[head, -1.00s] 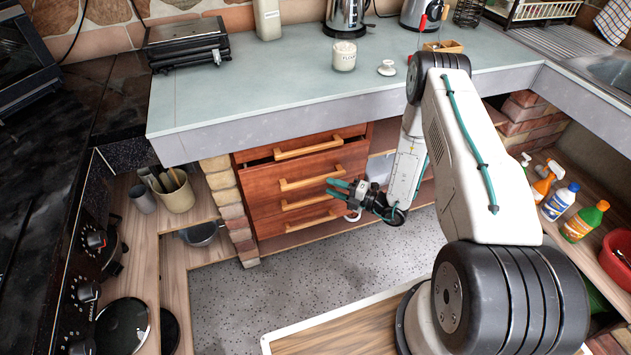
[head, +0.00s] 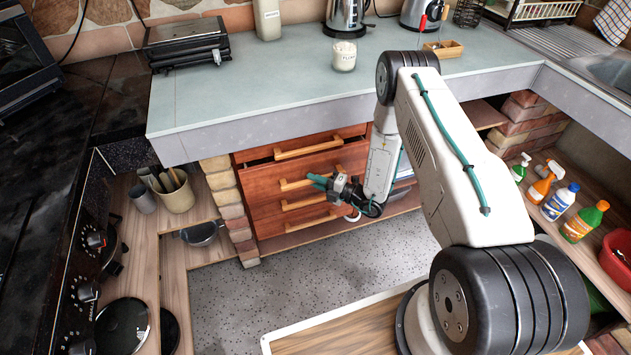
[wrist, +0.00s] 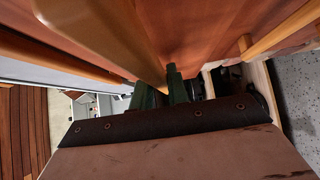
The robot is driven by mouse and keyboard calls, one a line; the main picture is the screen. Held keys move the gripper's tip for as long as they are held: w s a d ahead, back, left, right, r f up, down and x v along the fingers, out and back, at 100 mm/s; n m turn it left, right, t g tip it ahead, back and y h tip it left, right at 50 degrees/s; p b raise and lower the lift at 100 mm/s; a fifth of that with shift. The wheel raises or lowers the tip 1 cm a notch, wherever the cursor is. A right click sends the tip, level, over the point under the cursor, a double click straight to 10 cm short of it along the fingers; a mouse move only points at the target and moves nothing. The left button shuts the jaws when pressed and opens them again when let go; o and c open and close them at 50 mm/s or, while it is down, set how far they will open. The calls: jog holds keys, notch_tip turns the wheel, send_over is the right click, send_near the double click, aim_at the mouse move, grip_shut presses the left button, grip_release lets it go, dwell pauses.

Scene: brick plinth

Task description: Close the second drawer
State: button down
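The second drawer (head: 262,183) of the wooden unit stands a little out, with a dark gap along its top edge below the top drawer (head: 248,155). Its light wooden handle (head: 296,184) runs across the front. My gripper (head: 318,182) is at the right part of this front, close to the handle's right end; I cannot tell whether it touches.
Lower drawers with handles (head: 303,203) lie below. The worktop (head: 270,95) overhangs the unit. A brick pillar (head: 224,190) stands at its left. The speckled floor (head: 290,285) in front is clear. Bottles (head: 560,202) stand on the right shelf.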

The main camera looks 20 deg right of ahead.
aim_at(312, 172)
jog(key=shift+w, duration=2.15)
jog(key=shift+r, duration=0.1)
jog(key=c, duration=1.4)
grip_release()
jog(key=shift+o, duration=0.2)
jog(key=shift+d, duration=0.1)
jog(key=v, duration=0.7)
jog(key=shift+s+d, duration=0.25)
